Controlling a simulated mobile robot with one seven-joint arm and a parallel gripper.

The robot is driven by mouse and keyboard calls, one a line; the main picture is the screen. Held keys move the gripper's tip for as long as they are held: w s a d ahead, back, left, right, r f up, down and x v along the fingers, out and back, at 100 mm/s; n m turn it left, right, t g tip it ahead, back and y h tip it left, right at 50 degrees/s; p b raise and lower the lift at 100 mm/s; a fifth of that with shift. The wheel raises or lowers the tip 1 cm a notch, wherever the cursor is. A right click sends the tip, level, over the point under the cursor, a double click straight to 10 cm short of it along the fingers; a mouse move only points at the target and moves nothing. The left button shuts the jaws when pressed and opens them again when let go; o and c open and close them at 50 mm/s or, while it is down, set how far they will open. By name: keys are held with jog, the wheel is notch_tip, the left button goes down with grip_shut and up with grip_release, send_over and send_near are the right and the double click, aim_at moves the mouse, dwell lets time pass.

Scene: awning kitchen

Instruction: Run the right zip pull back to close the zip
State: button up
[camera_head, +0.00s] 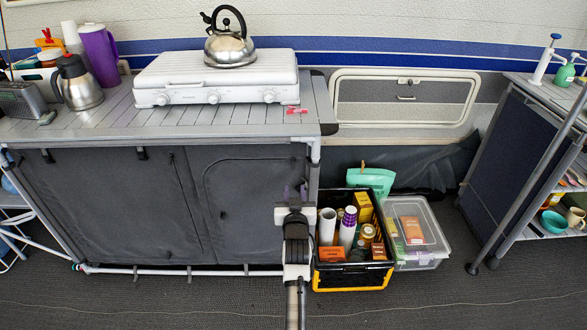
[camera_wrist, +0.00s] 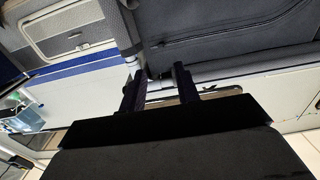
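The camping kitchen unit (camera_head: 110,190) has a dark grey fabric front. Its right panel (camera_head: 250,215) carries an arched zip seam (camera_head: 240,160). In the wrist view, grey fabric (camera_wrist: 225,45) with a seam line (camera_wrist: 240,32) fills the upper right. I cannot make out the right zip pull for certain in either view. My gripper (camera_head: 294,190) is in front of the right end of the unit, over the panel's right edge. In the wrist view my gripper (camera_wrist: 159,78) has its two dark fingers apart, with nothing visible held between them.
The worktop (camera_head: 105,125) above holds a white stove (camera_head: 220,78) with a kettle (camera_head: 229,48). Open floor (camera_head: 180,305) lies in front.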

aim_at(294, 168)
jog(key=w, duration=1.1)
jog(key=shift+w+p, duration=0.2)
jog(key=shift+p, duration=0.1)
grip_shut()
